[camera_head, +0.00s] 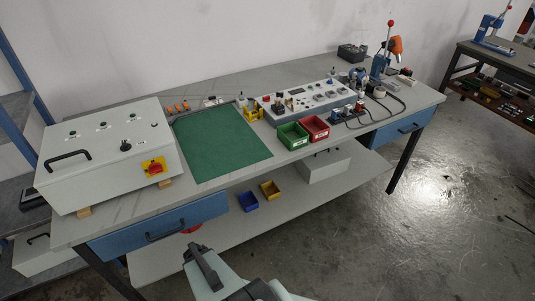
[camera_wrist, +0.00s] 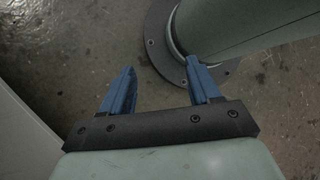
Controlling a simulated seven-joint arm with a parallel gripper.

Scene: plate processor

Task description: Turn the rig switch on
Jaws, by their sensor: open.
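A red rotary switch on a yellow plate (camera_head: 154,167) sits on the front right of a white control box (camera_head: 75,190) at the left of the workbench. The box top also carries a black knob (camera_head: 125,146) and small green buttons. A long grey panel (camera_head: 290,102) with a red button, knobs and a display stands further right. I cannot tell for sure which of these is the rig switch, or its setting. My gripper (camera_wrist: 161,68) shows in the wrist view with two blue fingers apart and nothing between them, over the floor. It is away from the bench top.
A green mat (camera_head: 220,145) lies beside the box. Green (camera_head: 293,135) and red (camera_head: 315,128) bins stand at the bench front. A press with a red knob (camera_head: 385,60) is at the back right. Blue drawers hang under the bench top. My own arm shows at the bottom.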

